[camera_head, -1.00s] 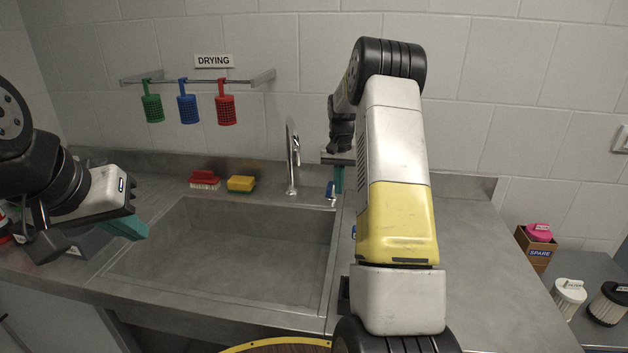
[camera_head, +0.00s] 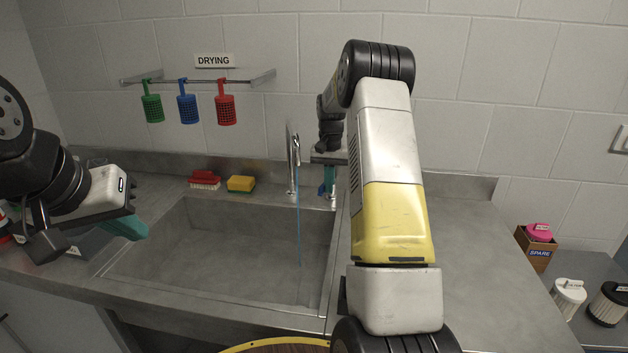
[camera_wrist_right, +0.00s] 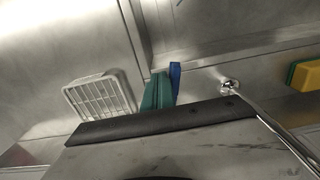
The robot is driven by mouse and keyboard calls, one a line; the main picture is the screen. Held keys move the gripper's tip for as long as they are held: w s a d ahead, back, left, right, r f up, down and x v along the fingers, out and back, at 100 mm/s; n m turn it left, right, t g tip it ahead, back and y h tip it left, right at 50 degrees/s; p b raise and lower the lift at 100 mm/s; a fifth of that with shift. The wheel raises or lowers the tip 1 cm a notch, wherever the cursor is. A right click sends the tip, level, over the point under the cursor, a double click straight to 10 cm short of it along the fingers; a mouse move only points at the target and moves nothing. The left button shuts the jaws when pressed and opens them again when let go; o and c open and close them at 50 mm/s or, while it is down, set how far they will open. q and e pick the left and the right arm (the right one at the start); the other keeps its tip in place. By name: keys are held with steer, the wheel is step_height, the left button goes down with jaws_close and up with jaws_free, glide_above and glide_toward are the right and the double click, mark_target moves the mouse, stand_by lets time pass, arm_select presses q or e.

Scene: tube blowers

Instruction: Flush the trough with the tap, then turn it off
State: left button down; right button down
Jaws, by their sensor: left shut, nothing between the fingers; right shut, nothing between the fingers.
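The trough (camera_head: 225,245) is a grey sink basin in the counter. The metal tap (camera_head: 291,160) stands at its back right, and a thin blue stream of water (camera_head: 298,235) falls from the spout into the basin. The tap's blue lever (camera_head: 322,191) is right of the spout; it also shows in the right wrist view (camera_wrist_right: 175,78). My right gripper (camera_head: 330,178) is shut and empty, its teal fingers (camera_wrist_right: 157,92) right beside the lever; whether they touch is unclear. My left gripper (camera_head: 134,228) is shut and empty over the trough's left side.
A red brush (camera_head: 204,180) and a yellow sponge (camera_head: 241,184) lie behind the trough. Green, blue and red baskets (camera_head: 226,108) hang from the drying rail. The counter right of my right arm (camera_head: 475,260) is clear. A white slatted item (camera_wrist_right: 100,97) shows in the right wrist view.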

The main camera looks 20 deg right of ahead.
steer(key=shift+w+a, duration=0.25)
steer(key=shift+a, duration=0.25)
steer(key=shift+r, duration=0.1)
steer(key=r, duration=0.4)
steer(key=shift+s+d+r, duration=0.15)
steer(key=shift+s+d, duration=0.05)
steer(key=shift+d, duration=0.2)
steer(key=shift+a, duration=0.1)
